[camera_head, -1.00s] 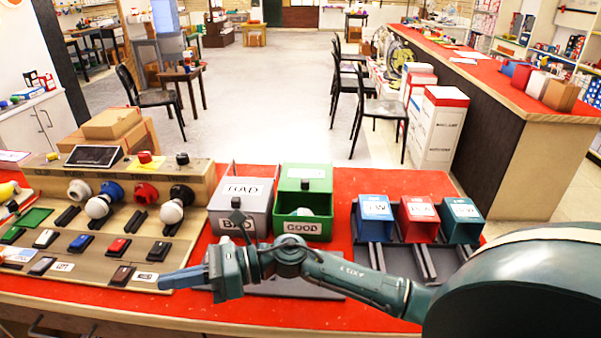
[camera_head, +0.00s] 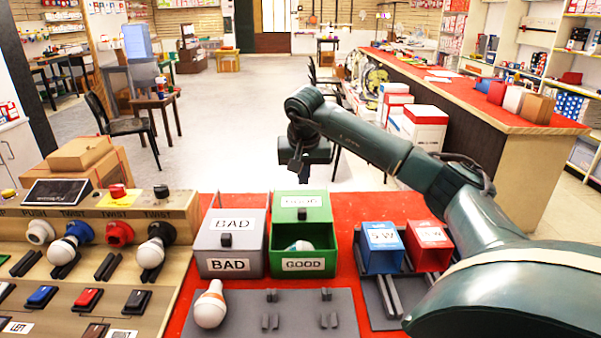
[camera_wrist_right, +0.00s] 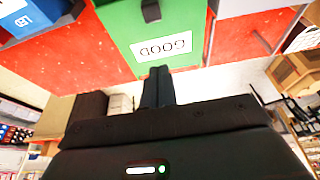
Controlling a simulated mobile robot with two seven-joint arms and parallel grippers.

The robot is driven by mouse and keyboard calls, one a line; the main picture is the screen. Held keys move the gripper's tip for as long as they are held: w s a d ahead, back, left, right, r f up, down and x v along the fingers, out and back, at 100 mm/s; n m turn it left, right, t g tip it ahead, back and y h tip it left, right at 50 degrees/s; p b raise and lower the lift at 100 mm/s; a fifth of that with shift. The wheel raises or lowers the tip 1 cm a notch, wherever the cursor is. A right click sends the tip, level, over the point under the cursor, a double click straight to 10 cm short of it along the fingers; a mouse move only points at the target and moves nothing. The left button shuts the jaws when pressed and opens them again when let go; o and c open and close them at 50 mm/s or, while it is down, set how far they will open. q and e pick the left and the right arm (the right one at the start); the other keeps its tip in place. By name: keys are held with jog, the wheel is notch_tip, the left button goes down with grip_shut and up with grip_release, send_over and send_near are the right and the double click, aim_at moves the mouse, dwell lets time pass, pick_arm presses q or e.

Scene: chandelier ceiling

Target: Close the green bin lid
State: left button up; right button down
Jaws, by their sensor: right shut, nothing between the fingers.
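The green bin (camera_head: 304,263) labelled GOOD stands near the table middle with its front opening uncovered. A light bulb (camera_head: 301,246) lies inside. Its green lid (camera_head: 315,201), with a GOOD label and dark knob, is open at the back of the bin. In the right wrist view the lid (camera_wrist_right: 125,30) shows with its label upside down. My right gripper (camera_head: 298,172) is shut and empty, above and behind the lid; in the wrist view its fingers (camera_wrist_right: 158,75) point at the lid's label edge. Whether they touch it I cannot tell. My left gripper is not in view.
A grey BAD bin (camera_head: 230,245) stands just left of the green bin, lid down. A bulb (camera_head: 210,306) lies on the grey plate (camera_head: 290,318) in front. Blue (camera_head: 380,247) and red (camera_head: 428,246) boxes stand to the right. A switch panel (camera_head: 90,285) is at left.

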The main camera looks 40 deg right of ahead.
aim_at(303, 201)
jog(key=x, duration=0.6)
jog(key=shift+f, duration=0.1)
jog(key=shift+s+a+p, duration=0.3)
jog(key=shift+s+a, duration=0.7)
jog(key=shift+s, duration=0.15)
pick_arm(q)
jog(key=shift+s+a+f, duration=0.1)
pick_arm(e)
jog(key=shift+s+a, duration=0.3)
jog(key=shift+s, duration=0.05)
